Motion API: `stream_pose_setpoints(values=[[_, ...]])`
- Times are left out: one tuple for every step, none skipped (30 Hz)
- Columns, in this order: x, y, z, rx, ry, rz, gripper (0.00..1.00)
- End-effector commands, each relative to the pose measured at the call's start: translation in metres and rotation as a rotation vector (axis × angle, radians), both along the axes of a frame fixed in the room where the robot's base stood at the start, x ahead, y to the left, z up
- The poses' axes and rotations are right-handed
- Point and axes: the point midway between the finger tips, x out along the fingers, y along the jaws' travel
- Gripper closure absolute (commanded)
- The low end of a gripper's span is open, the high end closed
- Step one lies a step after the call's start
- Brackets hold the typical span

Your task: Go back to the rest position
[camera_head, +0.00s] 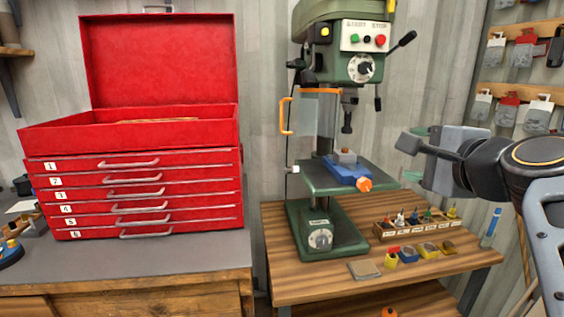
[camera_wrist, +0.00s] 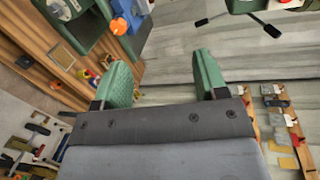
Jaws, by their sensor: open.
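My gripper (camera_head: 418,138) is at the right in the head view, raised to the right of the green drill press (camera_head: 362,92). In the wrist view its two green fingers (camera_wrist: 165,82) stand wide apart. Nothing shows between them except the grey wall behind. The gripper is clear of the drill press and above the wooden table. A blue vise (camera_head: 347,172) with an orange knob holds a small block on the press table. The press's clear guard (camera_head: 318,112) has an orange frame.
A red tool chest (camera_head: 140,190) with an open lid stands on the left bench. A wooden rack (camera_head: 418,229) of several small tools and several small coloured pieces sit on the wooden table (camera_head: 310,285). Pegboards with hanging packets (camera_head: 522,55) are on the right wall.

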Motion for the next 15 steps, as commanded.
stream_pose_setpoints(values=[[0.002,0.005,-0.01,-0.035,0.032,0.02,0.34],[0.003,0.007,-0.018,-0.061,0.052,0.031,0.34],[0.005,0.011,-0.029,-0.1,0.083,0.048,0.34],[0.005,0.013,-0.038,-0.132,0.107,0.063,0.34],[0.006,0.016,-0.048,-0.167,0.133,0.08,0.34],[0.006,0.021,-0.062,-0.217,0.168,0.106,0.34],[0.006,0.024,-0.073,-0.258,0.196,0.129,0.34],[0.005,0.027,-0.084,-0.301,0.224,0.154,0.34],[0.004,0.033,-0.1,-0.364,0.263,0.191,0.34],[0.002,0.036,-0.113,-0.414,0.294,0.224,0.34],[-0.001,0.041,-0.126,-0.469,0.327,0.26,0.34],[-0.005,0.047,-0.145,-0.547,0.37,0.316,0.34],[-0.01,0.051,-0.159,-0.612,0.402,0.364,0.34],[-0.015,0.055,-0.175,-0.679,0.434,0.416,0.34],[-0.024,0.061,-0.195,-0.777,0.477,0.493,0.34]])
